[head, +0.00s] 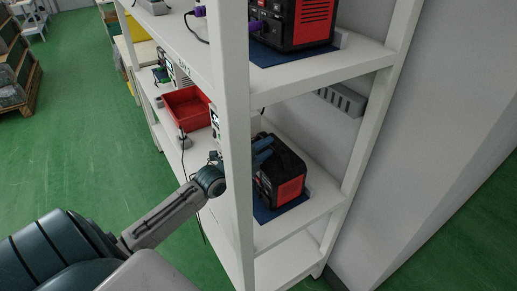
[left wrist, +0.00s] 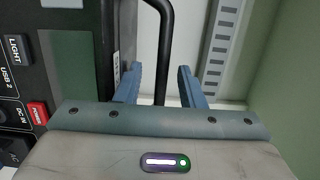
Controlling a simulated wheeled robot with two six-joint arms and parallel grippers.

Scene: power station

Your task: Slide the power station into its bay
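The power station (head: 289,188), a black box with red side panels and a black top handle, stands upright on a blue mat (head: 266,214) on the lower shelf. My left gripper (head: 263,150) is at its handle, with its arm passing behind the white shelf post. In the left wrist view, the black handle bar (left wrist: 166,45) runs between the blue open fingers, with gaps visible on both sides. The station's front panel (left wrist: 22,90) with its red button shows at the left there. My right gripper is not in view.
A white shelf post (head: 236,130) stands in front of my left wrist. A second red and black power station (head: 303,22) stands on the shelf above. A red bin (head: 187,109) sits to the left. A grey slotted strip (head: 342,100) is on the back wall.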

